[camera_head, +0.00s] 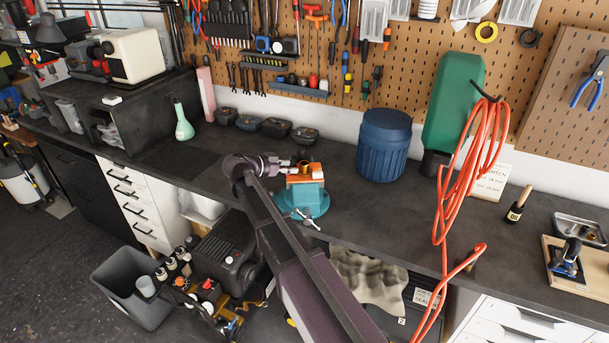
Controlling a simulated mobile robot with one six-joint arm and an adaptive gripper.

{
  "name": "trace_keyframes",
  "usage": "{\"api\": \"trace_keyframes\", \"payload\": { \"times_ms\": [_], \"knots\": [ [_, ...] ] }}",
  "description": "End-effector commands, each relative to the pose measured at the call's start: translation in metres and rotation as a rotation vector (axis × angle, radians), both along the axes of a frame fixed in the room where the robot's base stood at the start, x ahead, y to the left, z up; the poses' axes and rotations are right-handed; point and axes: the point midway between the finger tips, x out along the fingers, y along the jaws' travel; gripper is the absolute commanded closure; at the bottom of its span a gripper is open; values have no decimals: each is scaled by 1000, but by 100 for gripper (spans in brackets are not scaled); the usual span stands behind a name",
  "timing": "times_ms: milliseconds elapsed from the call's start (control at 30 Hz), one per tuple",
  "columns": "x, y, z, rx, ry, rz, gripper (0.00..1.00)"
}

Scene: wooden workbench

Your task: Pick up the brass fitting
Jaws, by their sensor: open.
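A teal vise (308,203) with an orange top part (306,179) stands near the front edge of the bench. A small brownish piece (304,166) shows at the top of the vise; it may be the brass fitting, but it is too small to tell. My gripper (290,165) is open, just left of this piece and level with the top of the vise. I cannot tell whether its fingertips touch anything. My arm comes up from the bottom of the view and hides part of the bench front.
A blue ribbed canister (384,145) stands right of the vise. An orange hose (470,160) hangs over the bench edge. Small dark bins (275,127) and a green bottle (183,122) stand behind and left. Bare bench lies between vise and canister.

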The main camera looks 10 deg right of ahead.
Motion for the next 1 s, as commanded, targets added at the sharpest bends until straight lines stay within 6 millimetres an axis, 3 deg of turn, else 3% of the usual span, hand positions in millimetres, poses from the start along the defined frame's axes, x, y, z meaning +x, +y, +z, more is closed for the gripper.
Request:
{"api": "trace_keyframes", "payload": {
  "times_ms": [633,1000],
  "knots": [
    [6,-14,-6,0,0,0,45],
    [19,-46,-21,-1,0,1,45]
  ]
}}
